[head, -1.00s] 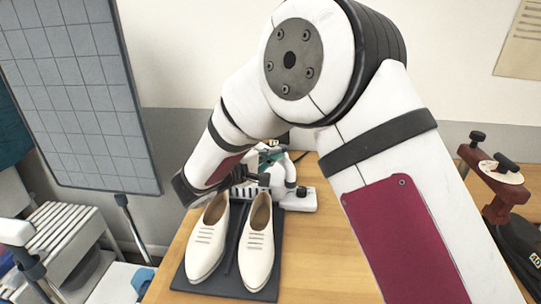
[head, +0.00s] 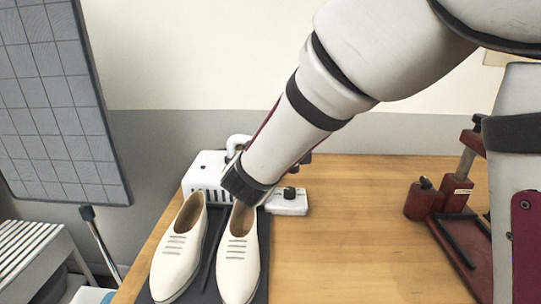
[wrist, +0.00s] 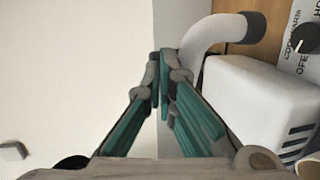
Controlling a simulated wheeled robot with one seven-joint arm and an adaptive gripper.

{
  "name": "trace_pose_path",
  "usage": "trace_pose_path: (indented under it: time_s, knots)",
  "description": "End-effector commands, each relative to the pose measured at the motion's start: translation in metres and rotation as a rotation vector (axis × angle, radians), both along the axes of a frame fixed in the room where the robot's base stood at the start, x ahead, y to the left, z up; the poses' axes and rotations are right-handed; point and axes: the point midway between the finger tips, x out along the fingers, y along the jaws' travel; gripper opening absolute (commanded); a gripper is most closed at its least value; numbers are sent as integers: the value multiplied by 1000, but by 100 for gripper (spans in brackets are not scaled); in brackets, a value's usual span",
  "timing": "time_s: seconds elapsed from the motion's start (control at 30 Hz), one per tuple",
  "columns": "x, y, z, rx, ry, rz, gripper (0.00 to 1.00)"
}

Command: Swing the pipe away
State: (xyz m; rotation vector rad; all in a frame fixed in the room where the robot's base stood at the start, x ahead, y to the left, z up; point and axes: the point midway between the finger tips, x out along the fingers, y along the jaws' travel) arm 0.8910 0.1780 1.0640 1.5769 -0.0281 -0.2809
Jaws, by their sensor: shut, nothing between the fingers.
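The white curved pipe (wrist: 210,35) has a dark end and bends over the white vented box (wrist: 245,95) in the wrist view. In the head view a bend of the pipe (head: 237,143) shows above the box (head: 200,170), and my arm hides the rest. My gripper (wrist: 164,65), with teal fingers, is shut and empty. Its tips appear just left of the pipe's lower part; I cannot tell whether they touch it. My forearm hides the gripper in the head view.
Two cream shoes (head: 180,250) stand on a dark mat (head: 208,275) in front of the box. A small white control unit (head: 290,203) with a knob sits right of it. A dark red tool (head: 450,205) stands at right. The middle of the wooden table (head: 350,230) is clear.

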Motion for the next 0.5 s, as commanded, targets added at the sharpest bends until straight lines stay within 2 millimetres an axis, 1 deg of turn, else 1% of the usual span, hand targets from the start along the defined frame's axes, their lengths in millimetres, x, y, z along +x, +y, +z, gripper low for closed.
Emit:
trace_pose_path:
  time_s: [0.03, 0.13, 0.5]
  knots:
    - [6, -5, -4, 2, -4, 21, 0]
    - [12, -10, -4, 1, -5, 73, 0]
    - [35, -19, -2, 2, -2, 72, 0]
